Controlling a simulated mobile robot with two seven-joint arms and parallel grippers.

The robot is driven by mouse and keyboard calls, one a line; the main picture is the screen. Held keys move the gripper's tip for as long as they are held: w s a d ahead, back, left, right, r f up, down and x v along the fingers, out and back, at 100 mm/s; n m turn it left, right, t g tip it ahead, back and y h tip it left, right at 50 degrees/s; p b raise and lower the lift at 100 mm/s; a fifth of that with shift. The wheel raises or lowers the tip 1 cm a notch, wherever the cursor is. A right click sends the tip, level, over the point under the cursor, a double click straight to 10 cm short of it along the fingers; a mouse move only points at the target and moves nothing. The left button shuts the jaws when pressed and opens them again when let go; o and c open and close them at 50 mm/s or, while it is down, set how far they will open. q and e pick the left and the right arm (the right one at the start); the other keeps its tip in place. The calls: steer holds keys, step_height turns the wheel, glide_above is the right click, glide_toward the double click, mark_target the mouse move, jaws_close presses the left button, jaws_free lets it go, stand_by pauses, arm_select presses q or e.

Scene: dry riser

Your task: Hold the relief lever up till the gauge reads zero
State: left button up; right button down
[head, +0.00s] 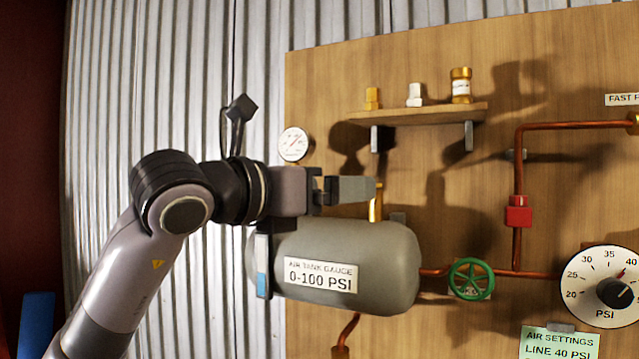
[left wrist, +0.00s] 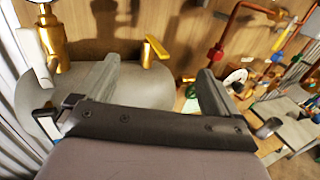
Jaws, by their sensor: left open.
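The grey air tank (head: 345,250) is mounted on the wooden board, with a label reading 0-100 PSI. A brass relief valve with a small lever (head: 376,205) stands on its top; the lever also shows in the left wrist view (left wrist: 149,50). My left gripper (head: 360,189) is just above the tank, fingers pointing right, partly covering the valve in the head view. In the left wrist view the fingers (left wrist: 155,70) are apart, with the brass lever beyond the gap; contact cannot be told. The round white gauge (head: 293,144) shows behind my wrist; its reading is too small to tell.
A wooden shelf (head: 425,114) with several small fittings juts out above. Copper pipe (head: 519,160), a red fitting (head: 518,212), a green handwheel (head: 471,279) and a PSI dial (head: 605,287) lie to the right. Corrugated metal wall (head: 180,80) is at left.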

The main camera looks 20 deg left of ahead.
arm_select(q)
steer(key=p+x, duration=0.2)
steer(key=x, duration=0.4)
steer(key=shift+x, duration=1.05)
steer(key=c, duration=1.7)
steer(key=shift+c, duration=0.2)
